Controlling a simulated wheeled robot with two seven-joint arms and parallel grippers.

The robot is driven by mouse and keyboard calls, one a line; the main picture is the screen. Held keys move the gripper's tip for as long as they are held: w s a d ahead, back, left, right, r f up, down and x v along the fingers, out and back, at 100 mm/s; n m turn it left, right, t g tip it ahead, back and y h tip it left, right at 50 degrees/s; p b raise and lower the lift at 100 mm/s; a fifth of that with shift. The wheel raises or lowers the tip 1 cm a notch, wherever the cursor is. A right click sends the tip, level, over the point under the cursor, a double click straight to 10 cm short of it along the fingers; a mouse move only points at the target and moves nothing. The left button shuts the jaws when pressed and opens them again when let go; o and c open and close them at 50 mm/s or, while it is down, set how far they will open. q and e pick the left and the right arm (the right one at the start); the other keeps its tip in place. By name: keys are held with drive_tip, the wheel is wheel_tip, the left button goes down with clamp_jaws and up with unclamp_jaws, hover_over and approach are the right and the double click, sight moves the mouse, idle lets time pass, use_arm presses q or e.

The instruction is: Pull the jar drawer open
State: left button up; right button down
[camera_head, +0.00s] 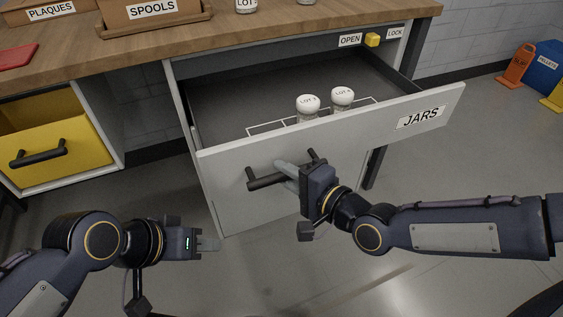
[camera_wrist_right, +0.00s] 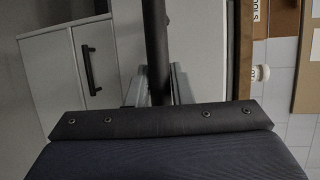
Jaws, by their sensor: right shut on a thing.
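The jar drawer (camera_head: 226,176) is pulled out from the workbench, with its grey front labelled JARS facing me in the head view. Two white-capped jars (camera_head: 307,104) (camera_head: 342,97) stand inside it, within a white outline on the drawer floor. My right gripper (camera_head: 286,172) is shut on the dark bar handle (camera_head: 262,182) of the drawer. In the right wrist view the handle bar (camera_wrist_right: 157,45) runs upright between the fingers. My left gripper (camera_head: 212,244) is empty, low in front of the bench and away from the drawer. Whether its jaws are open is unclear.
A yellow drawer (camera_head: 62,158) with a dark handle is at the left. The wooden bench top (camera_head: 235,37) holds a SPOOLS box (camera_head: 152,10), a PLAQUES box (camera_head: 48,11) and a red item (camera_head: 17,54). A yellow OPEN/LOCK slider (camera_head: 372,40) sits above the drawer. Floor in front is clear.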

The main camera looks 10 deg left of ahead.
use_arm(q)
drive_tip(key=shift+s+d+r, duration=0.15)
drive_tip(key=shift+s+d, duration=0.1)
drive_tip(key=shift+s, duration=0.1)
use_arm(e)
drive_tip(key=shift+s+d, duration=0.55)
drive_tip(key=shift+s, duration=0.15)
drive_tip(key=c, duration=1.3)
unclamp_jaws()
use_arm(q)
wheel_tip(320, 180, up, 4)
drive_tip(key=p, duration=0.4)
drive_tip(key=shift+r, duration=0.15)
use_arm(e)
drive_tip(key=v, duration=0.7)
drive_tip(key=shift+s+d, duration=0.2)
drive_tip(key=shift+d, duration=0.1)
